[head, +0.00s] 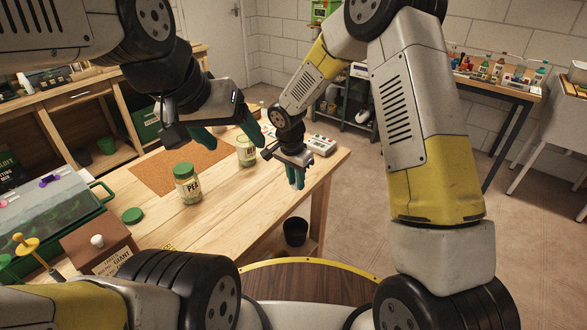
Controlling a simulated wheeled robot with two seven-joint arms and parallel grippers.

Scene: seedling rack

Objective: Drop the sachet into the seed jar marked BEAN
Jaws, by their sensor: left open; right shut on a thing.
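A glass jar with a green lid (183,169) and a label reading PEA (188,187) stands upright on the wooden table. A second, paler jar (246,153) stands behind it to the right; its label is too small to read and I see no green lid on it. A loose green lid (132,215) lies on the table at front left. My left gripper (226,133) is open and empty above the table, close over the paler jar. My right gripper (296,179) is shut near the table's right edge, right of that jar; the sachet in it is mostly hidden by the fingers.
A brown cork mat (180,166) lies behind the jars. A white tray (320,144) sits at the table's far right corner. A green-framed clear box (48,212) and a brown box (98,245) stand at the left. A black bin (295,231) is below the right edge.

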